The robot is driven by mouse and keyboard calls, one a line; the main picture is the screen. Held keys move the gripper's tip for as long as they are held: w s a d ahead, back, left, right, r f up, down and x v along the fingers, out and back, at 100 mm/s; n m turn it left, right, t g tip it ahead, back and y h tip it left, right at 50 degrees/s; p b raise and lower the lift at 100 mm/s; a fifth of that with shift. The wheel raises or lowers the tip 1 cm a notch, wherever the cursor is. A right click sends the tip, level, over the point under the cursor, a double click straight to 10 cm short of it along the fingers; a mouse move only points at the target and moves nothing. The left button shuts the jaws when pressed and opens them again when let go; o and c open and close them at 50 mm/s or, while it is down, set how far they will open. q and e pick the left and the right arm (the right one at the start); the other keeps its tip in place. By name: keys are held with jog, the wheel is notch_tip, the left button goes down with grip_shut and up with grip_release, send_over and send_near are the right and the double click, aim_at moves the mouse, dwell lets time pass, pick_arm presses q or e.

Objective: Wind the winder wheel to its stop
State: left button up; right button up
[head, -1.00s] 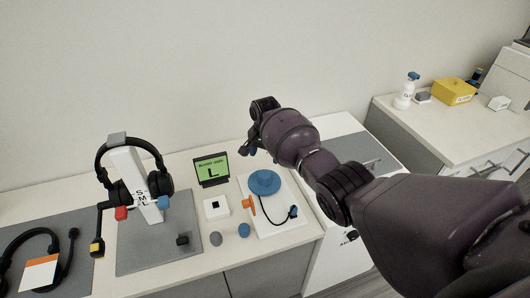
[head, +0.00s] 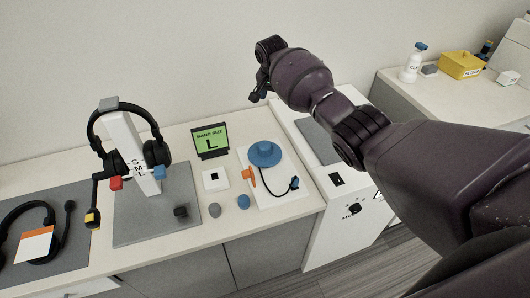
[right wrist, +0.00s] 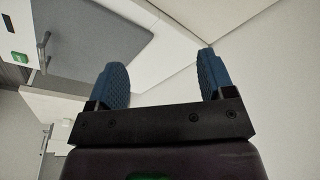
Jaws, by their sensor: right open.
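The blue winder wheel (head: 265,153) with a knob on top sits on a white base plate (head: 288,200) on the bench. An orange lever (head: 249,177) sits beside the wheel, and a black cable curves from there to a plug on the plate. My right gripper (head: 258,92) is raised in the air behind and above the wheel, apart from it. In the right wrist view its two blue finger pads (right wrist: 162,85) stand wide apart with nothing between them. The wheel does not show in the right wrist view. My left gripper is not in view.
A headset (head: 157,151) hangs on a white stand left of the wheel. Grey and blue knobs (head: 243,202) lie in front. A white cabinet (head: 340,225) is at right.

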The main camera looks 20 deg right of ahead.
jog(key=w+d+r+n+t+b, duration=0.1)
jog(key=w+r+n+b, duration=0.1)
jog(key=n+b, duration=0.1)
jog(key=n+g+y+b, duration=0.2)
jog(key=n+g+b, duration=0.15)
jog(key=n, duration=1.85)
send_over(265, 145)
notch_tip(265, 145, down, 7)
jog(key=shift+f+t, duration=0.35)
pick_arm(q)
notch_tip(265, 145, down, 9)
jog(key=b, duration=0.2)
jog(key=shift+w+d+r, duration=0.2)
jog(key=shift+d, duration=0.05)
pick_arm(e)
notch_tip(265, 145, down, 10)
jog(key=shift+r, duration=0.1)
jog(key=c, duration=0.9)
